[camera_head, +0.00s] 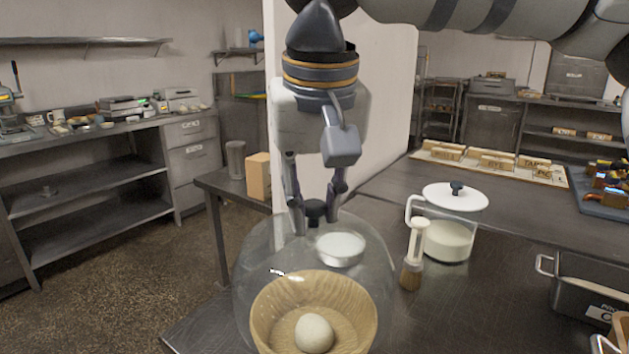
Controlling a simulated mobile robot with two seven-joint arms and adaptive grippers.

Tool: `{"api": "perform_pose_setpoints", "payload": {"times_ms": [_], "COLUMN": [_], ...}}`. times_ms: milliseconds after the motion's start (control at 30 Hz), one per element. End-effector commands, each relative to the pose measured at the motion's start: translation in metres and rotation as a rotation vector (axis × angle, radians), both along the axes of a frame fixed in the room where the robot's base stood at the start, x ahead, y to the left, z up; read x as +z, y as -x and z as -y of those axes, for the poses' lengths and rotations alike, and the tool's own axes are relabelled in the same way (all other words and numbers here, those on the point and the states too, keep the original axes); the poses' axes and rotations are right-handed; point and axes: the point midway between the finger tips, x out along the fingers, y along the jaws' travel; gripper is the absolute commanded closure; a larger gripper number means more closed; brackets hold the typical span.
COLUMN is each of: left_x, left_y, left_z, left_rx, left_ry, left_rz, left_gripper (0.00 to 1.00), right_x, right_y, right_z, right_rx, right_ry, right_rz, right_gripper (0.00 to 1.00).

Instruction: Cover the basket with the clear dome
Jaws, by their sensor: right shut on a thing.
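The clear dome (258,262) is a see-through bell with a dark knob (316,208) on top. My right gripper (316,212) comes down from above and is shut on this knob. The wooden basket (268,305) stands at the bottom middle of the head view, with a pale round dough ball (314,334) in it. The basket shows through the dome's wall. The dome's lower rim is hard to make out, so I cannot tell whether it rests on the table or hangs above it. My left gripper is not in view.
A white-lidded container (447,238) and a wooden-handled tool (412,256) stand close right of the dome. A metal bin (578,290) is at the right. A small white dish (340,249) shows behind the basket. The dark table (480,310) is bare between container and bin.

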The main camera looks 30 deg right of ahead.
Motion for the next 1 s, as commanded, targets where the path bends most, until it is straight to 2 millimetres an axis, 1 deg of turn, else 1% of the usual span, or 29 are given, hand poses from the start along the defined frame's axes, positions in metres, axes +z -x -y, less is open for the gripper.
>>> {"api": "perform_pose_setpoints", "payload": {"times_ms": [300,600,800,1000], "left_x": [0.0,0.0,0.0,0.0], "left_y": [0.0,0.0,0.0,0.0], "left_z": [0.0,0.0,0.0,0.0], "left_rx": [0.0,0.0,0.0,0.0], "left_ry": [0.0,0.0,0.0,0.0], "left_rz": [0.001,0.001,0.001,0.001], "left_gripper": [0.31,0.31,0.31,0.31], "right_x": [-0.038,-0.07,-0.081,-0.083], "right_y": [0.0,0.0,0.0,0.0], "right_z": [0.0,0.0,0.0,0.0], "right_rx": [0.0,0.001,0.001,0.001], "right_ry": [-0.001,0.001,-0.001,-0.001], "right_rz": [-0.002,-0.001,0.0,0.0], "right_gripper": [1.0,1.0,1.0,1.0]}}
